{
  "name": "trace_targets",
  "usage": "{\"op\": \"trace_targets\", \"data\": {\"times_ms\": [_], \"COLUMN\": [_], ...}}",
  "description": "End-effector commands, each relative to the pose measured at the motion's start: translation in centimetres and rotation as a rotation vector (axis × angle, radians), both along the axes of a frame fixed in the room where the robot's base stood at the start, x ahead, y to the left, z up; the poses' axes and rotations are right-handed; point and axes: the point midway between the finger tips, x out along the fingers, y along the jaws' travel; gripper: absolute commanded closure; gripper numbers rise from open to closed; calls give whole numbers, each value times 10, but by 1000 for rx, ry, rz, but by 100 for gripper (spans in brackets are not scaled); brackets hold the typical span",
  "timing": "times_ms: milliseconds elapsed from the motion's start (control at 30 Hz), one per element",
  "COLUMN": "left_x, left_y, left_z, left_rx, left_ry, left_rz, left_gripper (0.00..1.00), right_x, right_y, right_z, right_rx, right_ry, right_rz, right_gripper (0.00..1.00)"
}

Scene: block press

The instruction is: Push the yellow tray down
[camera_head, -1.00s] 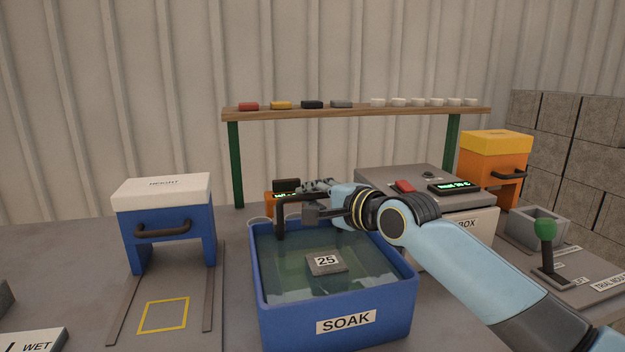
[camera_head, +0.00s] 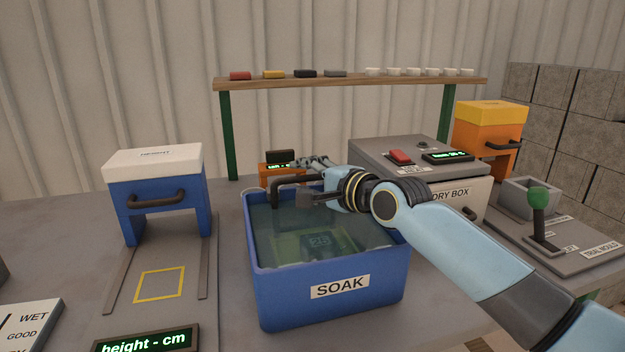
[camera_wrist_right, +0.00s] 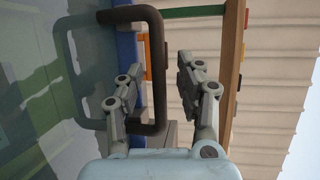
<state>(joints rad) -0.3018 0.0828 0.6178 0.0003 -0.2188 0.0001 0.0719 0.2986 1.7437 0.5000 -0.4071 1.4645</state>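The yellow tray (camera_head: 285,248) shows greenish through the water inside the blue SOAK tank (camera_head: 300,298). The block marked 25 (camera_head: 320,241) sits under the water in the tank. A dark handle (camera_head: 290,179) rises at the tank's back; it is also a large loop in the right wrist view (camera_wrist_right: 146,14). My right gripper (camera_head: 303,197) is at this handle. In the right wrist view, its two fingers (camera_wrist_right: 160,72) are apart on either side of one handle bar, with a gap showing. Exact contact cannot be told. My left gripper is out of view.
A blue press with white top (camera_head: 160,180) stands left. The grey drying box (camera_head: 415,165) is behind my right arm, with a green-knobbed lever (camera_head: 538,200) and orange press (camera_head: 487,135) at right. A wooden shelf (camera_head: 350,83) spans the back.

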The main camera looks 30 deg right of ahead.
Motion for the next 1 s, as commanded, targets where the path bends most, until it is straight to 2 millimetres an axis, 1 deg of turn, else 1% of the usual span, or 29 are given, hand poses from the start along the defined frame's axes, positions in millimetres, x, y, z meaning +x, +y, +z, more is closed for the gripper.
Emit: {"op": "trace_targets", "data": {"times_ms": [67,167,400,500,600,700,800,1000], "left_x": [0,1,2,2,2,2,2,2], "left_y": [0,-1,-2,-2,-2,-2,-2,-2], "left_z": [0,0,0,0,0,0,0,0], "left_rx": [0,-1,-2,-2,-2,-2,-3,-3], "left_ry": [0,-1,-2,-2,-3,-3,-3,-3], "left_rz": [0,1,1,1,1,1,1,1], "left_gripper": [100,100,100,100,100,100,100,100], "right_x": [-6,-21,-75,-94,-106,-113,-116,-116], "right_y": [-1,-3,-10,-12,-15,-15,-15,-15], "right_z": [0,2,11,15,17,20,20,20], "right_rx": [-1,-4,-8,-7,-6,-3,-1,0], "right_ry": [1,2,4,4,3,2,2,1], "right_rz": [0,1,2,3,0,1,1,0], "right_gripper": [64,64,64,64,64,64,64,64]}}
